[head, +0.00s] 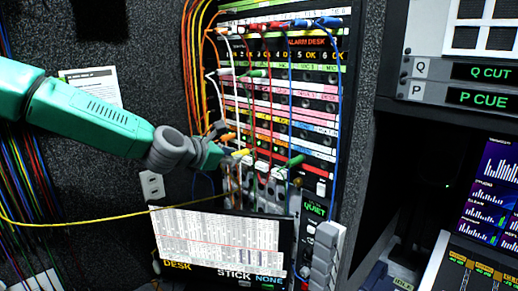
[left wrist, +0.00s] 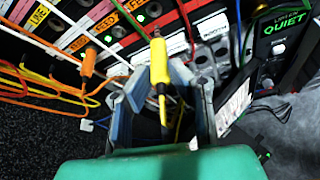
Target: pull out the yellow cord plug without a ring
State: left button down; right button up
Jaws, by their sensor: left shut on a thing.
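The yellow plug (left wrist: 159,62) sits between the two grey fingers of my left gripper (left wrist: 154,80), with its narrow grey end toward the patch panel and its cord end toward my wrist. In the head view my left gripper (head: 216,153) is at the panel's lower left, shut on the yellow plug (head: 241,153). I see no ring on its visible part. I cannot tell whether its tip is in a jack. An orange plug (left wrist: 88,62) stands to its left in the wrist view.
The patch panel (head: 268,190) carries white, red, blue and green plugs with hanging cords close by. A yellow cord (head: 105,217) stretches across the left. A white patch chart (head: 220,240) lies below the gripper. Monitors and a console fill the right.

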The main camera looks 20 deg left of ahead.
pick_arm(q)
jog(key=shift+s+a, duration=0.3)
jog(key=shift+s, duration=0.4)
jog(key=shift+s+a, duration=0.25)
jog(key=shift+s, duration=0.4)
